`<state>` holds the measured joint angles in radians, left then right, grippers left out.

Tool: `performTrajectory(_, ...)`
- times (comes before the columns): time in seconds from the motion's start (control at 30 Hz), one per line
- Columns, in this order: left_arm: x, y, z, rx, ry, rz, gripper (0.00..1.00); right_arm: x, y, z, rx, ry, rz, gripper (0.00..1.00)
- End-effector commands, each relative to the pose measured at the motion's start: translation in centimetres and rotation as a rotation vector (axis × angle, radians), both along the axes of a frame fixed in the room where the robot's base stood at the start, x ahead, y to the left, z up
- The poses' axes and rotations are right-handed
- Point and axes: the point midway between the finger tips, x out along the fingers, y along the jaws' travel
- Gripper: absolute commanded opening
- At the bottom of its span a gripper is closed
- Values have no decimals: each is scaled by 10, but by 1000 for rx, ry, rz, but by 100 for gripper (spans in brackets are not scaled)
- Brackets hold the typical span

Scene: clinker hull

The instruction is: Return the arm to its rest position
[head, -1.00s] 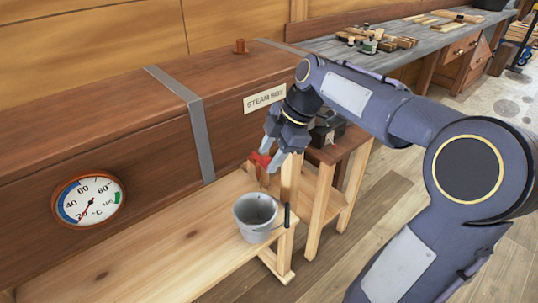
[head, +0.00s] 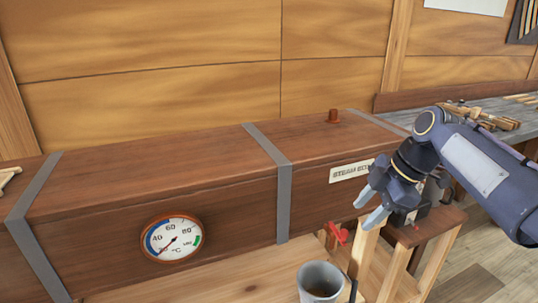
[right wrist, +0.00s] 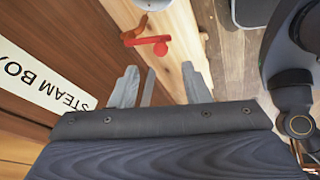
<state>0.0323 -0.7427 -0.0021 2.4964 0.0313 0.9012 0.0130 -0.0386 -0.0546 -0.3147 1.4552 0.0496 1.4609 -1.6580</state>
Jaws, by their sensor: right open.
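My right gripper (head: 370,207) is open and empty in the head view, in front of the steam box near its label. Its two grey fingers also show in the right wrist view (right wrist: 132,88), apart with nothing between them. A red valve handle (head: 338,233) is just left of and below the fingertips in the head view; it lies beyond the fingers in the right wrist view (right wrist: 150,42). My right arm reaches in from the right. My left gripper is not in view.
The long brown steam box (head: 110,235) with a round dial gauge (head: 172,239) runs along the wall. A grey bucket (head: 320,280) stands on the wooden bench (head: 225,278) below the gripper. A workbench with wooden pieces (head: 480,116) is at the right.

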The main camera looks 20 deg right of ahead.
Motion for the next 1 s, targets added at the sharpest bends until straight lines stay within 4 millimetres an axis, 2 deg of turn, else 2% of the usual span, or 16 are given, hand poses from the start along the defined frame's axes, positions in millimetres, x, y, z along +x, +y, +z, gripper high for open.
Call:
performTrajectory(0.17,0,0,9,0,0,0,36,-11,8,4,36,13,-78,43)
performTrajectory(0.27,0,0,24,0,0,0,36,-32,26,7,110,47,-244,43)
performTrajectory(0.37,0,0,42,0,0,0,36,-62,54,6,212,99,-478,43)
performTrajectory(0.5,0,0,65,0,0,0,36,-105,95,-7,357,179,-819,43)
performTrajectory(0.7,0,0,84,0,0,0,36,-147,133,-37,506,266,-1178,43)
performTrajectory(0.83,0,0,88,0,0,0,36,-159,142,-50,552,292,-1287,43)
performTrajectory(1.0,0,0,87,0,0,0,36,-161,144,-55,563,300,-1315,43)
